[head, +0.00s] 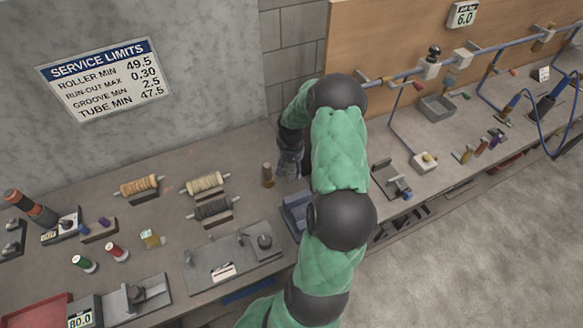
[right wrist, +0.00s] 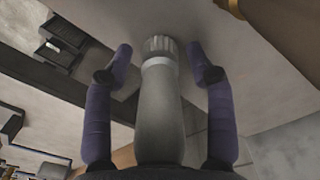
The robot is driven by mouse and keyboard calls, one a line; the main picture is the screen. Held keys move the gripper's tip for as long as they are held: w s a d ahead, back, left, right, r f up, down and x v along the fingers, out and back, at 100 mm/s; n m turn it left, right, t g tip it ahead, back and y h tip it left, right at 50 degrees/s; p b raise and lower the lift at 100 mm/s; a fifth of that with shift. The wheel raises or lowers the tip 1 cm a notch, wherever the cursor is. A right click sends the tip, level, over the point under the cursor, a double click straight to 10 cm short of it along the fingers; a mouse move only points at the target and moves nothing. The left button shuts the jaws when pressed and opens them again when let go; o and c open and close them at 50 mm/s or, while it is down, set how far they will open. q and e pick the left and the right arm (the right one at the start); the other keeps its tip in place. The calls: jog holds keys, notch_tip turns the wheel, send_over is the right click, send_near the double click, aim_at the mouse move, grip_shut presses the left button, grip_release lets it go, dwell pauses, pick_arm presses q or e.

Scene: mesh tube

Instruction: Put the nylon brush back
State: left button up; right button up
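A grey-handled tool with a pale collar and a ridged grey end (right wrist: 160,110) looks like the nylon brush. In the right wrist view it lies lengthwise between the two purple fingers of my right gripper (right wrist: 160,52). A gap shows on each side of it, so the fingers stand open around it without visible contact. In the head view my right gripper (head: 290,163) is low over the back of the bench, partly hidden by my green-sleeved arm. The tool cannot be made out there. My left gripper is not in view.
A brown upright cylinder (head: 268,175) stands close left of the gripper. Pale (head: 206,182), dark (head: 213,208) and copper (head: 139,186) rollers rest on stands further left. A blue-grey tray (head: 294,212) is partly behind my arm. A grey fixture plate (head: 215,265) lies in front.

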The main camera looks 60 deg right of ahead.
jog(key=shift+r, duration=0.55)
notch_tip(320, 180, up, 11)
jog(key=shift+r+p, duration=0.1)
jog(key=shift+p, duration=0.65)
